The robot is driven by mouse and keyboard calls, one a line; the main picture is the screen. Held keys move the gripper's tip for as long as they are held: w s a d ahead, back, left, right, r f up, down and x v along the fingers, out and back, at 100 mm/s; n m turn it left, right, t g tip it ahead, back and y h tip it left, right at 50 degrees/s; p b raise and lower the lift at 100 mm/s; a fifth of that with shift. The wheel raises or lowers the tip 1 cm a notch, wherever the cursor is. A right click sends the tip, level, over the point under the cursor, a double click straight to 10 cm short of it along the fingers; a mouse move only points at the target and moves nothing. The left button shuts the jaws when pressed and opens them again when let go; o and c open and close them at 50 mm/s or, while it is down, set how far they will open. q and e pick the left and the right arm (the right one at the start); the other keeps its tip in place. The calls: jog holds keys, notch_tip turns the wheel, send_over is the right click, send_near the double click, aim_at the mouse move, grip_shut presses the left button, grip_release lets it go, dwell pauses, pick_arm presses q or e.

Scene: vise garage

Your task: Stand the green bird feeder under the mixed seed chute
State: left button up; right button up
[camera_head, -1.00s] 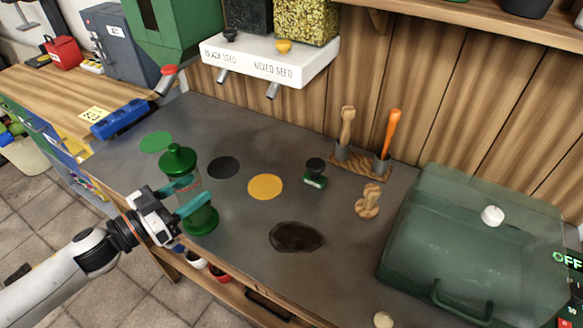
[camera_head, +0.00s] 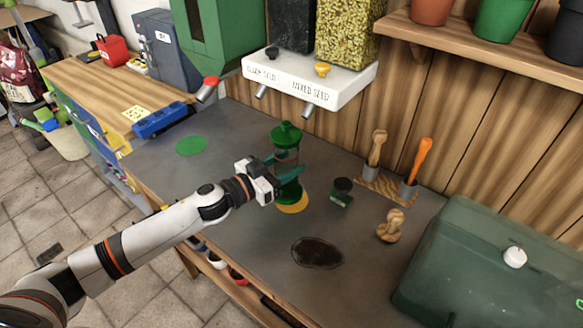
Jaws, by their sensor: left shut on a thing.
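The green bird feeder (camera_head: 288,190) has a green lid, a clear middle and a green base, and is upright. My left gripper (camera_head: 286,170) is shut on its middle. Its base overlaps the yellow disc (camera_head: 292,207), whose front edge shows; I cannot tell whether it touches the disc or hangs just above it. The mixed seed chute (camera_head: 307,111) is a metal spout under the white dispenser shelf (camera_head: 310,82), behind and above the feeder. My right gripper is not in view.
A green disc (camera_head: 191,146) lies on the grey bench to the left. A second spout (camera_head: 261,91) is left of the mixed seed one.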

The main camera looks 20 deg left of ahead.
pick_arm(q)
jog(key=shift+x, duration=0.9)
jog(key=shift+s+f, duration=0.1)
jog(key=shift+f, duration=1.65)
jog(key=shift+f+b, duration=0.15)
jog(key=shift+b, duration=0.15)
jog(key=o, duration=1.5)
jog(key=shift+s+a, duration=0.1)
jog(key=shift+s, duration=0.05)
jog(key=shift+b+v, duration=1)
jog(key=shift+v, duration=4.9)
